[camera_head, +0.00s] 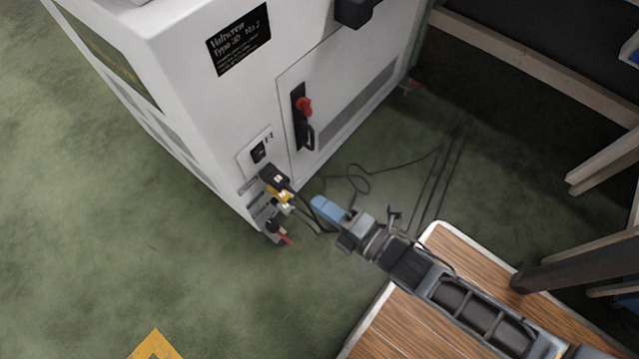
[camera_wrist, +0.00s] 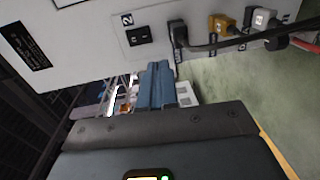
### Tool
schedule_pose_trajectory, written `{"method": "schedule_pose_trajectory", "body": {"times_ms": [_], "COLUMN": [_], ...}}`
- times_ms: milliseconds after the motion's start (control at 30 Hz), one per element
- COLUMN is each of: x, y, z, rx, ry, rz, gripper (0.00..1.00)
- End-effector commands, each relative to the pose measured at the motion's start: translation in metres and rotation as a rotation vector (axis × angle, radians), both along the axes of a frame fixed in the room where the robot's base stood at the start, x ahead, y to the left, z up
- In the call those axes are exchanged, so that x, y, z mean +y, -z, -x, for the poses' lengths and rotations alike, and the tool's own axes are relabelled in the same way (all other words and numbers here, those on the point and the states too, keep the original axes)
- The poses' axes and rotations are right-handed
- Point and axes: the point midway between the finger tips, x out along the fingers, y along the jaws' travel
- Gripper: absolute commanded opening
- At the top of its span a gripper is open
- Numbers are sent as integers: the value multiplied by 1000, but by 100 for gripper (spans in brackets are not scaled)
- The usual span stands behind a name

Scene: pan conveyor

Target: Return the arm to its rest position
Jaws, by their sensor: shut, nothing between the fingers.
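My gripper (camera_head: 322,207) has blue fingers and is shut and empty. In the head view it reaches from the lower right toward the lower corner of the white machine (camera_head: 230,110), a little right of the plugs there. In the wrist view my blue fingers (camera_wrist: 157,85) lie together below the machine's panel, with nothing between them. A black plug (camera_head: 272,177) and a yellow plug (camera_head: 279,195) sit in the machine's sockets close by. The wrist view shows the black plug (camera_wrist: 178,35) and the yellow plug (camera_wrist: 219,22) too. I cannot tell whether my fingers touch a cable.
A black rocker switch (camera_wrist: 139,36) is left of the plugs. Dark cables (camera_head: 360,185) lie on the green floor (camera_head: 90,220) near my gripper. A wood-topped table (camera_head: 400,335) is beneath my arm. Shelf beams (camera_head: 540,65) stand at the right. The left floor is clear.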

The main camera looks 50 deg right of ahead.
Motion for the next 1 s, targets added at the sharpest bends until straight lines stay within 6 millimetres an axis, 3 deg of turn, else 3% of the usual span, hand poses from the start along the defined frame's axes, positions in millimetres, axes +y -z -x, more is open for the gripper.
{"method": "schedule_pose_trajectory", "body": {"times_ms": [567,767,1000], "x": [1,5,8], "y": [-3,-35,-111], "z": [4,50,116], "rx": [3,34,84], "ry": [3,43,131], "rz": [-26,-306,-844], "gripper": [0,0,0]}}
